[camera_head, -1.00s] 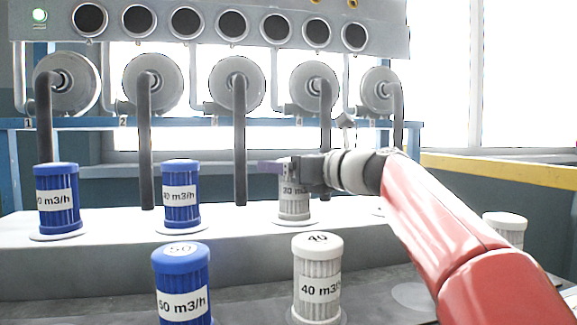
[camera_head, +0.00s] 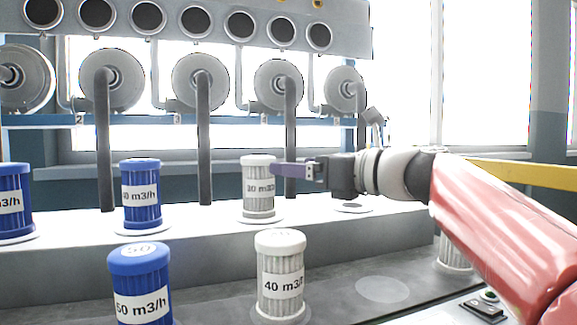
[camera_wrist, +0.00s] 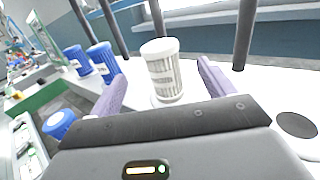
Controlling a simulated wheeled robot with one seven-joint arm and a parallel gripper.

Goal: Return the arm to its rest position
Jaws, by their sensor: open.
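My gripper (camera_head: 290,171) is at the middle of the head view, at the end of my red arm. Its purple fingers point left at a white filter cartridge (camera_head: 258,190) on the raised white ledge. In the wrist view the two fingers of my gripper (camera_wrist: 160,85) stand wide apart. The same white cartridge (camera_wrist: 163,72) stands upright beyond and between them, and I see no contact. The gripper is open and holds nothing.
Blue cartridges (camera_head: 141,195) stand left on the ledge. A blue 50 m3/h cartridge (camera_head: 141,285) and a white 40 m3/h cartridge (camera_head: 280,275) stand in front on the grey bench. Dark hoses (camera_head: 204,140) hang behind. An empty round spot (camera_head: 382,290) lies right on the bench.

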